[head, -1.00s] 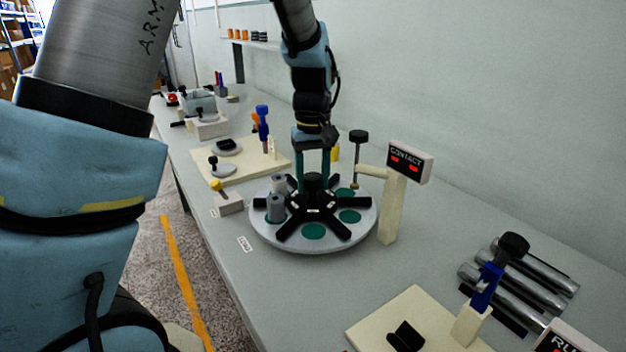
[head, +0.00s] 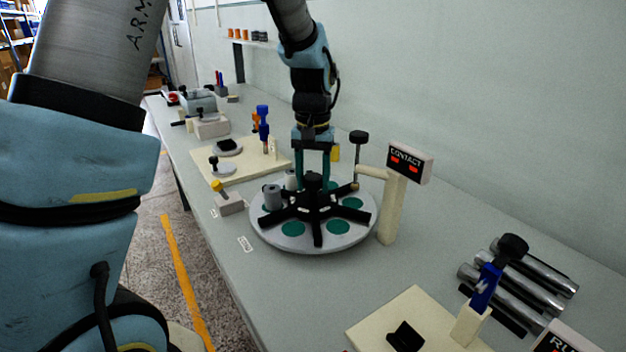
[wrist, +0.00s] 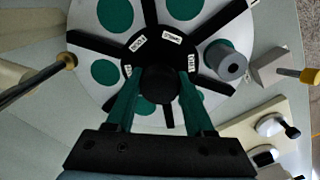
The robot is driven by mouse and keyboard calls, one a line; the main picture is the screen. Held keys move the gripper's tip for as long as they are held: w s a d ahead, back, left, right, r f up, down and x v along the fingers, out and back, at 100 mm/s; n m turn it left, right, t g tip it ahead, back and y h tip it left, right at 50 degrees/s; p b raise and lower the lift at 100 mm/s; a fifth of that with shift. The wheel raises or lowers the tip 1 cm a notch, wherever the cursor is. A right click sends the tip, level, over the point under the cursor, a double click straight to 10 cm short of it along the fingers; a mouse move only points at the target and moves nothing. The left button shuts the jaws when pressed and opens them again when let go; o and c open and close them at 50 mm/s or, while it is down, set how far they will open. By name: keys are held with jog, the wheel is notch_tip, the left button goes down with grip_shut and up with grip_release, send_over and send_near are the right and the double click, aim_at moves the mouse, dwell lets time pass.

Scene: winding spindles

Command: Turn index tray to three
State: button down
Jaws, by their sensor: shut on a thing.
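The index tray (head: 276,235) is a round grey plate with green round spots and black radial arms around a black central knob (head: 313,181). My gripper (head: 313,182) points down over its centre and is shut on the knob, which also shows between the fingers in the wrist view (wrist: 159,86). Small white labels (wrist: 172,31) sit on the black hub; their text is too small to read surely.
A cream post (head: 394,208) with a CONTACT box (head: 410,163) showing two red lights stands right of the tray. A black-topped probe (head: 358,138) rises by the tray's back right edge. A cream board (head: 235,168) lies behind left. Metal tubes (head: 518,280) lie at right.

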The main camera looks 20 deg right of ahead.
jog(key=shift+m+p, duration=0.35)
jog(key=shift+m, duration=2.75)
jog(key=shift+c, duration=1.4)
grip_release()
jog(key=shift+r, duration=0.1)
notch_tip(320, 180, up, 11)
jog(key=shift+f+b, duration=0.2)
jog(key=shift+b, duration=0.6)
jog(key=shift+a, duration=0.1)
